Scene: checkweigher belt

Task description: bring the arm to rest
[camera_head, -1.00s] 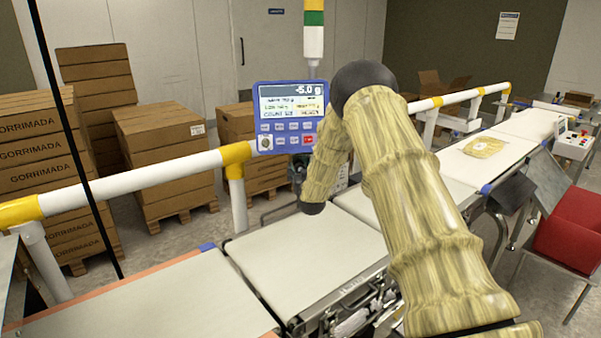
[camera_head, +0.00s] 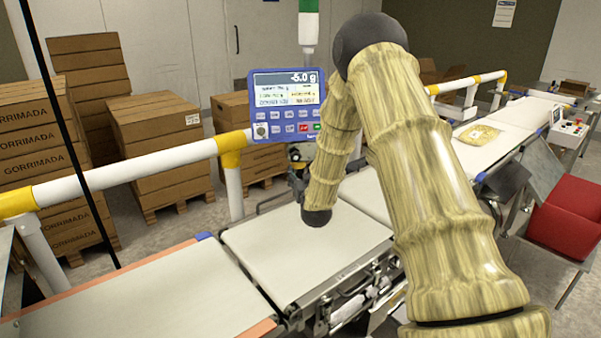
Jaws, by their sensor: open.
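My arm, in pale wood-like segments with dark joints, rises from the lower right, bends at an elbow near the top and drops to a dark wrist joint above the weighing belt (camera_head: 275,255). My gripper (camera_head: 297,178) shows as a small dark shape at the left of the forearm, in front of the rail and below the display. It is partly hidden by the forearm. It is open, and nothing shows held in it.
A blue display (camera_head: 287,105) reading -5.0 g stands behind the gripper. A yellow-white guard rail (camera_head: 130,172) runs along the belts. A flat yellowish package (camera_head: 480,134) lies on the far belt. A red bin (camera_head: 568,218) is at right. Stacked cartons (camera_head: 155,130) stand behind.

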